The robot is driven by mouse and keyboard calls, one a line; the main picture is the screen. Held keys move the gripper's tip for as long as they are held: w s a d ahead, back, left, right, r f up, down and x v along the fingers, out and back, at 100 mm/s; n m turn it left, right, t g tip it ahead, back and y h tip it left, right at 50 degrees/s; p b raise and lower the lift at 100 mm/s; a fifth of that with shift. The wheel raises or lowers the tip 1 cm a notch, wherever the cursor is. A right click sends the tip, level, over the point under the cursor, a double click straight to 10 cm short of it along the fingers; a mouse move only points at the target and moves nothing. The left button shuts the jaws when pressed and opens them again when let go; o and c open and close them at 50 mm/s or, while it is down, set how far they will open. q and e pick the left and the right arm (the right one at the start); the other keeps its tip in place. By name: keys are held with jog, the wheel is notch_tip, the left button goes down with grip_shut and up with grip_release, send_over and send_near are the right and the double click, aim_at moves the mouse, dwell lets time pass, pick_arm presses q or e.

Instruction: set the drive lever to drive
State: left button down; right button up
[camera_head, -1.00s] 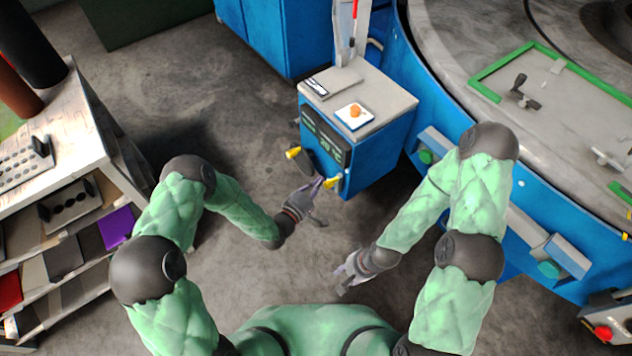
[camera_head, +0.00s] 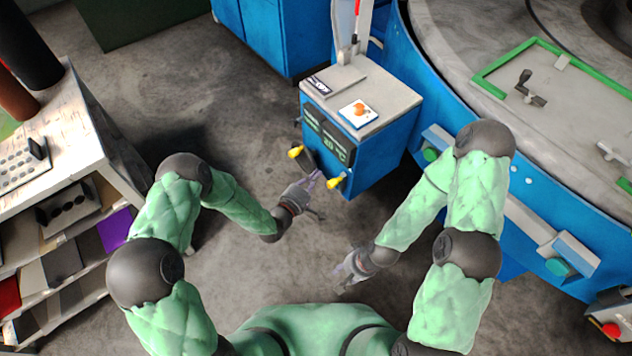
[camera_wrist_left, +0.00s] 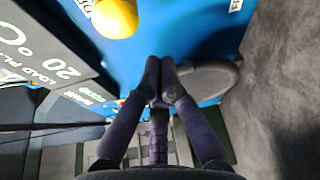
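The blue cabinet (camera_head: 372,165) has two yellow knobs on its front, a left one (camera_head: 295,152) and a right one (camera_head: 336,183). My left gripper (camera_head: 316,178) is in front of the cabinet, left of the right knob. In the left wrist view its fingertips (camera_wrist_left: 160,72) are together, with nothing visible between them, apart from the knob. My right gripper (camera_head: 340,270) hangs lower over the floor; its fingers are unclear.
A dark grey rounded plate (camera_wrist_left: 207,80) lies just behind my left fingertips. A display panel (camera_head: 328,135) is on the cabinet front. A shelf unit (camera_head: 85,130) stands left, and a large round blue machine (camera_head: 520,185) right. The floor between is clear.

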pick_arm(q)
jog(key=p+v, duration=0.3)
jog(key=v, duration=0.7)
jog(key=shift+w+a+f, duration=0.2)
jog(key=s+a+f+m+g+y, duration=0.35)
jog(key=s+f+m+g, duration=0.2)
jog(key=f, duration=0.35)
jog(key=s+a+m+g+y, duration=0.1)
jog(key=s+m+g, duration=0.4)
jog(key=s, duration=0.9)
jog(key=f+g+y, duration=0.1)
jog(key=g, duration=0.2)
jog(key=shift+a+m, duration=0.35)
